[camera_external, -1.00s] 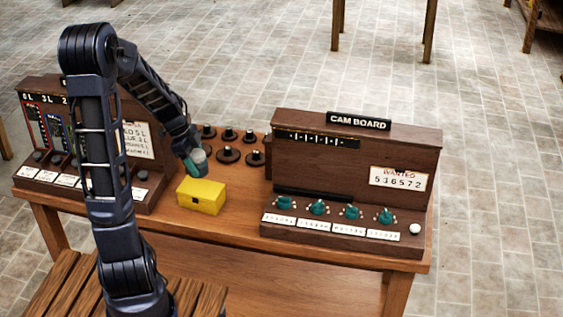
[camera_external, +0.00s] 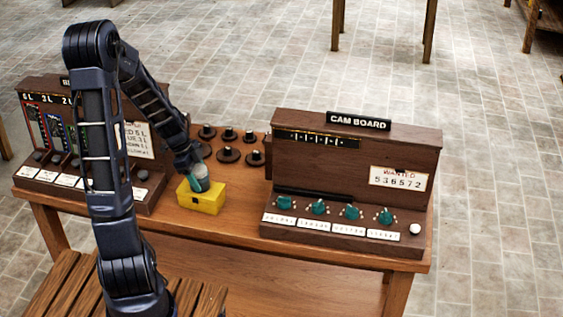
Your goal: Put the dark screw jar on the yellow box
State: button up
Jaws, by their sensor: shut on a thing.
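The yellow box (camera_external: 201,203) sits on the wooden table, left of the cam board. A small dark jar with a pale grey top (camera_external: 201,171) is at the end of my arm. My gripper (camera_external: 196,181) is shut on the jar, with a teal finger showing at its left side. The jar is upright or nearly so, over the top of the yellow box. Its lower end meets the box's top in the picture; I cannot tell whether it touches.
Several dark round knobs (camera_external: 228,154) stand behind the box. The cam board (camera_external: 356,160) with teal knobs stands to the right. Another dark wooden panel (camera_external: 45,125) stands at the left, partly hidden by my arm. Bare table (camera_external: 236,210) lies right of the box.

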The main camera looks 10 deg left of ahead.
jog(key=o, duration=1.1)
jog(key=v, duration=1.1)
jog(key=s+r+n+t+y, duration=0.1)
jog(key=s+r+n, duration=0.4)
jog(key=s, duration=0.3)
jog(key=s+d+r+n+t+y, duration=0.1)
jog(key=s+r+n+t+y, duration=0.1)
jog(key=s+r+n, duration=0.3)
jog(key=s+d+r+n+t+y, duration=0.1)
jog(key=s+r+n, duration=0.4)
jog(key=s+n, duration=0.3)
jog(key=shift+s+r+t, duration=0.15)
jog(key=shift+s, duration=0.5)
jog(key=shift+s+r+t, duration=0.15)
jog(key=shift+s, duration=0.5)
